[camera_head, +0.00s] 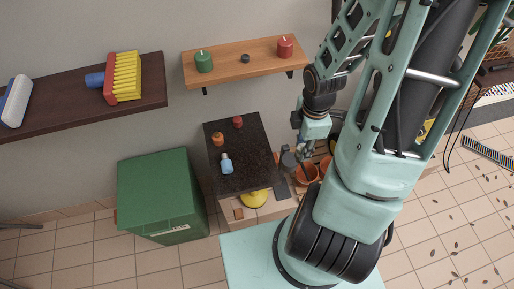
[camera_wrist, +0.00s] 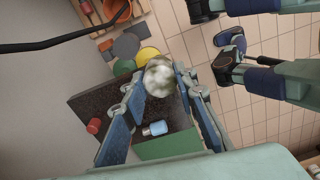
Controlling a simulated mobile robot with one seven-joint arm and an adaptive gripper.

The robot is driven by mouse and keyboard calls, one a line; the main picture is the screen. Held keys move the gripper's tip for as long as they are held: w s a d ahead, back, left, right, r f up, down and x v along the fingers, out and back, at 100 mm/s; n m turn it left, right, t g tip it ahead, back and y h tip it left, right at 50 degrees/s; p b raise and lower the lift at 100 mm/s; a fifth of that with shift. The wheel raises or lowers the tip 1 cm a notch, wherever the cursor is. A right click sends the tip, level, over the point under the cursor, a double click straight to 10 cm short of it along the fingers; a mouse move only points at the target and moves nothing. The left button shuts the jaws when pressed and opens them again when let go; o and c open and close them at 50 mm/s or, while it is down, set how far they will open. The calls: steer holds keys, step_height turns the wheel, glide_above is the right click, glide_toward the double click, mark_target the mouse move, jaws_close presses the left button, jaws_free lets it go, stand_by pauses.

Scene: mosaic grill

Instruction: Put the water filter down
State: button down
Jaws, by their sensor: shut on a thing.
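In the wrist view, a rounded, mottled white and greenish-grey thing (camera_wrist: 161,76), which I take to be the water filter, sits between the fingertips of my gripper (camera_wrist: 162,88). The blue-padded fingers are shut on it from both sides. Its far side is hidden. In the head view my gripper (camera_head: 304,148) points down, just right of the dark speckled counter (camera_head: 248,180). The held thing cannot be made out clearly there. The counter also shows below the fingers in the wrist view (camera_wrist: 88,105).
The counter holds a red jar (camera_head: 238,121), an orange jar (camera_head: 217,139) and a light-blue bottle (camera_head: 226,163). A green box (camera_head: 155,190) stands left of it, and terracotta pots (camera_head: 307,174) stand right. A wooden shelf (camera_head: 235,64) with candles hangs above. The counter's right part looks bare.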

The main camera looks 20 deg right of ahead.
steer(key=shift+a, duration=0.2)
steer(key=w+a+f+b, duration=0.1)
steer(key=w+a+f, duration=0.2)
steer(key=f, duration=0.1)
steer(key=w+a+f+b, duration=0.2)
steer(key=w+a+f, duration=0.1)
steer(key=f, duration=0.1)
steer(key=w+a+f+b, duration=0.1)
steer(key=w+a+f, duration=0.2)
steer(key=a+f, duration=0.1)
steer(key=shift+f, duration=0.45)
steer(key=shift+f, duration=0.1)
steer(key=shift+f+b, duration=0.4)
steer(key=shift+b, duration=0.2)
steer(key=c, duration=1.5)
jaws_free()
steer(key=shift+c, duration=0.2)
